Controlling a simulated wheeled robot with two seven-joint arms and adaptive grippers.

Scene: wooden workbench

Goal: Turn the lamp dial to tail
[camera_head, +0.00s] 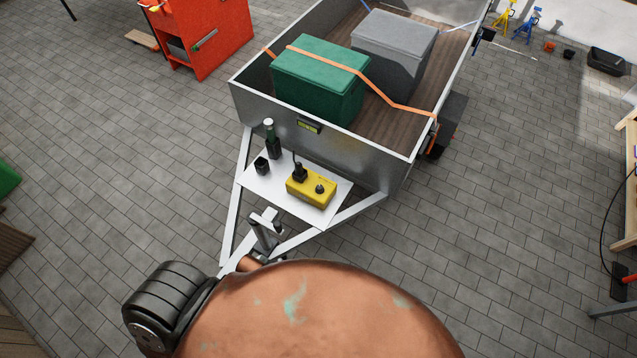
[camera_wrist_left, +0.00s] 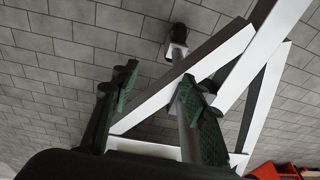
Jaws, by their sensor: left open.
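A yellow box (camera_head: 311,188) sits on a white plate on the trailer's drawbar in the head view. A small dark dial (camera_head: 319,188) is on its top, and a black plug-like piece (camera_head: 299,173) stands at its left end. The dial's markings are too small to read. My left gripper (camera_wrist_left: 158,92) shows only in the left wrist view, open and empty, with green-padded fingers apart. White drawbar beams (camera_wrist_left: 262,75) and paving lie beyond its fingers; the yellow box does not show there. My right gripper is in neither view.
A dark bottle-like item (camera_head: 270,140) and a small black cup (camera_head: 262,165) stand on the white plate (camera_head: 283,203) left of the box. The trailer (camera_head: 270,115) behind carries a green box (camera_head: 318,80) and a grey box (camera_head: 395,45). A red cabinet (camera_head: 205,35) stands back left.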

